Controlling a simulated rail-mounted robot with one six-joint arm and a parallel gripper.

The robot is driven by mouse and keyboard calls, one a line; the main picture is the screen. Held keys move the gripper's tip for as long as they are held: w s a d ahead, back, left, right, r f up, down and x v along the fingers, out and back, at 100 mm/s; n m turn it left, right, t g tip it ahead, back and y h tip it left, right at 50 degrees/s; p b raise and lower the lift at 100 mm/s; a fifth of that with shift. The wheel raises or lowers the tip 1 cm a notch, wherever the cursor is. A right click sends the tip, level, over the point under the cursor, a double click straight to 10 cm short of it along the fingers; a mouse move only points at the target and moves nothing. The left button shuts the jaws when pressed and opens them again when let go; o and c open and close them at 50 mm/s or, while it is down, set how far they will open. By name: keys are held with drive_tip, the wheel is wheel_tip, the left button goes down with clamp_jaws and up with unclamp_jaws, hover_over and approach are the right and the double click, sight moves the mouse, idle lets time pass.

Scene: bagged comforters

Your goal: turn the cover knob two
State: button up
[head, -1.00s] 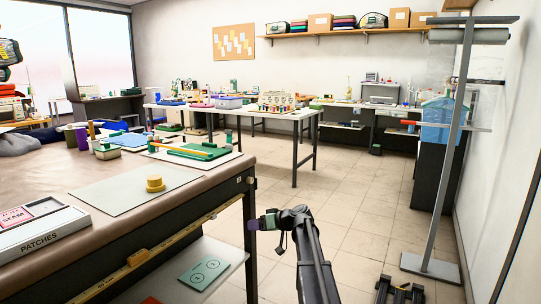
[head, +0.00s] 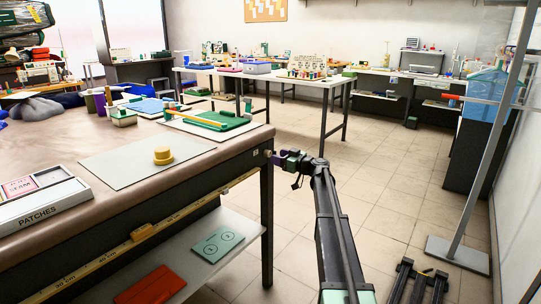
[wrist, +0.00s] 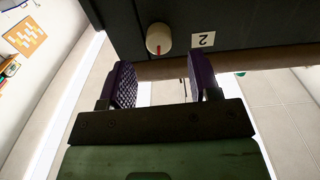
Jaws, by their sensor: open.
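A round cream knob (wrist: 158,38) with a red mark sits on a dark panel in the wrist view. A white label (wrist: 203,40) with a "2" that appears turned over is to its right. My gripper (wrist: 162,78) is open and empty, with purple textured fingers. The knob lies beyond the fingertips, roughly between them in the picture and nearer the left finger; I see no contact. In the head view my gripper (head: 277,155) is beside the work table's near right corner, just under the top edge, where the knob is too small to make out clearly.
The brown-topped work table (head: 60,160) fills the left, with a grey mat and yellow round piece (head: 162,155), a patches box (head: 40,205) and a green board (head: 215,120) on it. A ruler rail and lower shelf are below. A grey stand (head: 470,180) is at right.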

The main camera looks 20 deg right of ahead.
sight(268, 154)
drive_tip(key=x, duration=0.5)
drive_tip(key=shift+d, duration=0.1)
drive_tip(key=c, duration=0.9)
drive_tip(key=shift+m, duration=0.4)
drive_tip(key=m, duration=2.6)
drive_tip(key=shift+f, duration=0.2)
